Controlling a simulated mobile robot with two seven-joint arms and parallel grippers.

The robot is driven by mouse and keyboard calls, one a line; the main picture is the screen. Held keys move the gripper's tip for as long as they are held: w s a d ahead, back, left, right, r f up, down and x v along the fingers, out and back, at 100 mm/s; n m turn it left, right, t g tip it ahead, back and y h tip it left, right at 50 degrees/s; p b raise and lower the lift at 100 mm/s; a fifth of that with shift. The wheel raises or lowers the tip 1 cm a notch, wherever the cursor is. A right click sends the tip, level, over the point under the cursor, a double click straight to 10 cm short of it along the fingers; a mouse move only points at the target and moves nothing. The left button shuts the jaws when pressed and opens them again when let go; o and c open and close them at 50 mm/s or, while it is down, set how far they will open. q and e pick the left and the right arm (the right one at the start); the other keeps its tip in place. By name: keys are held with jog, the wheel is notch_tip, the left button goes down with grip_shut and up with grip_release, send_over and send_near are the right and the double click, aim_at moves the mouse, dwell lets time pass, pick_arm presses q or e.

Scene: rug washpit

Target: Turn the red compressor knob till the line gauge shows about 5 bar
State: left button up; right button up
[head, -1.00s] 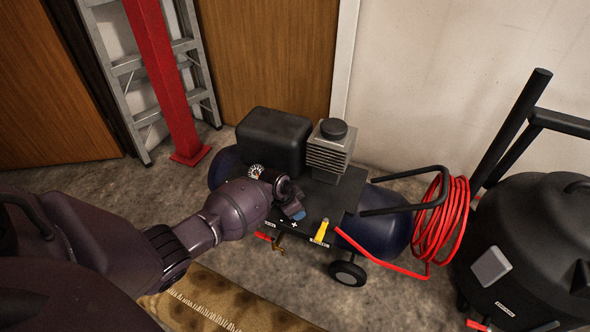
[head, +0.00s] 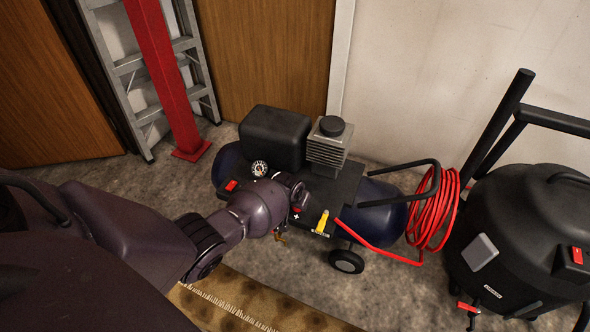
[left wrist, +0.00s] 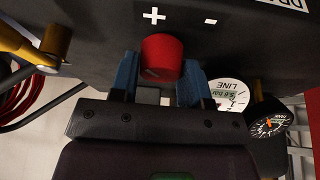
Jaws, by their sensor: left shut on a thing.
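The red knob (left wrist: 162,58) sits on the compressor's black front panel (left wrist: 90,40), between a plus and a minus mark. My left gripper (left wrist: 160,75) is shut on it, one blue finger on each side. The white line gauge (left wrist: 228,94) is upside down in the left wrist view, partly hidden by a finger and the tank gauge; its small digits are hard to read. A dark tank gauge (left wrist: 267,126) is beside it. In the head view my left gripper (head: 297,205) is at the compressor panel, its fingers mostly hidden by my wrist. My right gripper is not in view.
The compressor (head: 275,138) stands on the floor by the wall. A yellow lever (head: 322,221) and red hose coil (head: 433,210) are right of the knob. A black vacuum-like drum (head: 520,230) is at far right. A red post (head: 165,85) and ladder (head: 131,66) stand at left.

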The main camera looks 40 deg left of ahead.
pick_arm(q)
jog(key=shift+s+d+f+n+g+y, duration=0.1)
jog(key=shift+n+g+y, duration=0.25)
jog(key=shift+n, duration=1.25)
jog(key=o, duration=0.6)
